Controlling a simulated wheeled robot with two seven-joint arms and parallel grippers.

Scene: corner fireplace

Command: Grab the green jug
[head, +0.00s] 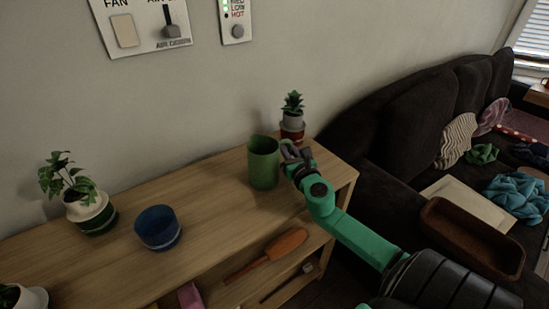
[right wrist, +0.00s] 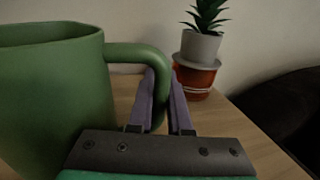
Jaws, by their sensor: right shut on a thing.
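The green jug (head: 263,163) stands upright at the right end of the wooden shelf top. It also fills the left side of the right wrist view (right wrist: 50,100), with its handle (right wrist: 140,55) pointing right. My right gripper (head: 290,153) reaches in from the right in the head view. Its two purple fingers (right wrist: 163,90) are on either side of the handle and shut on it. The jug's base is hidden in the right wrist view. My left gripper is not in view.
A small succulent in a red and grey pot (head: 292,125) stands close behind the gripper. A blue bowl (head: 158,230) and a plant in a white and green pot (head: 90,213) stand further left. A dark sofa (head: 400,125) is at the right.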

